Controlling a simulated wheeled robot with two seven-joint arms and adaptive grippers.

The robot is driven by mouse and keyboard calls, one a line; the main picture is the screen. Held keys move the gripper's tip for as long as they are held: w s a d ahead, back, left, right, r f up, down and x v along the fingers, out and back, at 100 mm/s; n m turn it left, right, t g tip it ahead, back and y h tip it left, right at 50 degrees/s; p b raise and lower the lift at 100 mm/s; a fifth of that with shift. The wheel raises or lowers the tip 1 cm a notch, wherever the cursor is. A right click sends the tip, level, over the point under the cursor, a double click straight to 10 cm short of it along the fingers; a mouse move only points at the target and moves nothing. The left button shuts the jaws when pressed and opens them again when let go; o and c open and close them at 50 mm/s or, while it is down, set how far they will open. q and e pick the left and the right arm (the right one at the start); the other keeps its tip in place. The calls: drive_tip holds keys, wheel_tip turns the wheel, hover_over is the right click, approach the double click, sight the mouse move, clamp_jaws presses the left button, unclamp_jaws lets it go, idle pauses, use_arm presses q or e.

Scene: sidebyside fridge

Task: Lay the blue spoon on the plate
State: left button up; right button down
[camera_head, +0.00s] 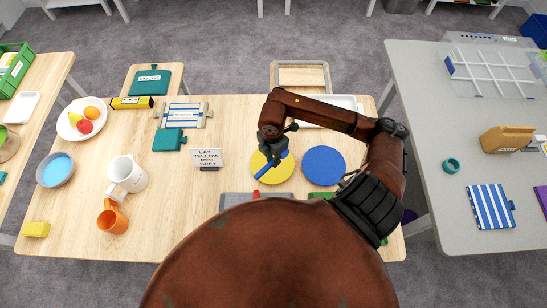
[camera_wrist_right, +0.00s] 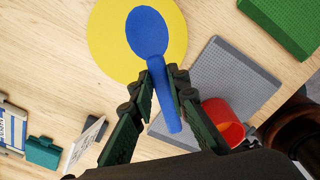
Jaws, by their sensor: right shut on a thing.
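My right gripper (camera_head: 272,150) is shut on the handle of a blue spoon (camera_head: 264,170) and holds it over a flat yellow disc (camera_head: 280,178). In the right wrist view the spoon (camera_wrist_right: 147,34) lies between the fingers (camera_wrist_right: 162,88), its bowl over the yellow disc (camera_wrist_right: 105,45) and its handle toward the wrist. I cannot tell the gap beneath the spoon. A white plate (camera_head: 66,131) with several fruits stands at the far left of the table. My left gripper is not in view.
A blue disc (camera_head: 323,165) lies right of the yellow one. A small sign (camera_head: 206,158) stands to its left. A grey plate-like block (camera_wrist_right: 240,75) and a red cup (camera_wrist_right: 222,118) are close by in the wrist view. White and orange mugs (camera_head: 127,176) stand left.

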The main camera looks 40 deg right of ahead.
drive_tip(key=w+d+f, duration=0.1)
drive_tip(key=f, duration=0.1)
drive_tip(key=w+d+f, duration=0.1)
drive_tip(key=f, duration=0.1)
drive_tip(key=w+d+f, duration=0.1)
drive_tip(key=shift+w+d+f, duration=0.15)
drive_tip(key=shift+w+f, duration=0.2)
drive_tip(key=shift+f, duration=0.05)
drive_tip(key=shift+w+d+f, duration=0.1)
drive_tip(key=shift+f, duration=1.55)
drive_tip(key=shift+f, duration=0.1)
drive_tip(key=shift+f+b, duration=0.3)
drive_tip(key=shift+f, duration=0.2)
drive_tip(key=c, duration=1.8)
unclamp_jaws()
drive_tip(key=shift+c, duration=0.2)
drive_tip(key=shift+r, duration=0.1)
wheel_tip(320, 180, up, 13)
